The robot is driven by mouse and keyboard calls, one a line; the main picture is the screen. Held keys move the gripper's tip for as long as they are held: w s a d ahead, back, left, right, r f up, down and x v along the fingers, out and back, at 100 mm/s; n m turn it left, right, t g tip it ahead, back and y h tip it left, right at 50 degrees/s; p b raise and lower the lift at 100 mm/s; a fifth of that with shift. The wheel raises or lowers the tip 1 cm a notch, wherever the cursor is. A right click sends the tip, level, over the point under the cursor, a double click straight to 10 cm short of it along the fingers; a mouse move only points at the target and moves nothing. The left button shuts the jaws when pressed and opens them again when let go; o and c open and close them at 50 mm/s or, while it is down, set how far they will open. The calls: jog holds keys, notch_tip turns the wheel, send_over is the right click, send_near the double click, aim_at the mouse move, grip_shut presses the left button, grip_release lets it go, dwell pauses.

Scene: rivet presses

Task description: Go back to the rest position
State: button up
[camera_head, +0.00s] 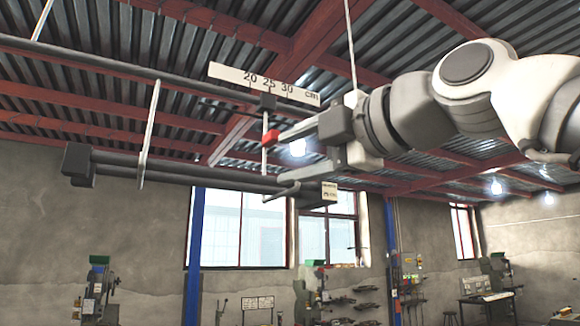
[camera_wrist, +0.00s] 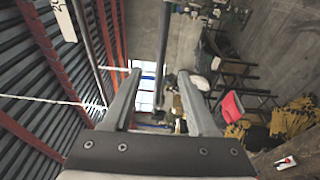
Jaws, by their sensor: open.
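My gripper (camera_head: 283,157) reaches in from the right in the head view, high under the roof. Its two fingers are apart with nothing gripped between them. In the wrist view, the gripper (camera_wrist: 159,74) also shows its fingers spread. A white scale (camera_head: 263,82) marked 20, 25, 30 cm is just above the fingers. A dark horizontal bar (camera_head: 200,173) runs left from near the lower finger, with a small labelled block (camera_head: 329,192) at its right end.
A long dark rail (camera_head: 110,68) runs above the bar, with thin white rods (camera_head: 149,130) hanging nearby. Machines (camera_head: 98,290) and benches stand below along the wall, beside blue posts (camera_head: 194,255). A red chair (camera_wrist: 232,106) shows in the wrist view.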

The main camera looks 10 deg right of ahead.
notch_tip(320, 180, down, 27)
jog(key=m+g+h, duration=0.5)
jog(key=m, duration=0.7)
jog(key=s+d+f+m+g+h, duration=0.1)
jog(key=s+f+m+g, duration=0.1)
jog(key=f, duration=0.6)
jog(key=s+d+f+m+g+h, duration=0.1)
jog(key=s+f+m, duration=0.3)
jog(key=f, duration=0.5)
jog(key=s+d+f+m+g+h, duration=0.1)
jog(key=s+d+f+m+g, duration=0.1)
jog(key=f+m, duration=0.3)
notch_tip(320, 180, down, 4)
jog(key=shift+s+f+m+g+h, duration=0.1)
jog(key=shift+s+m+g+h, duration=0.2)
jog(key=shift+s, duration=0.5)
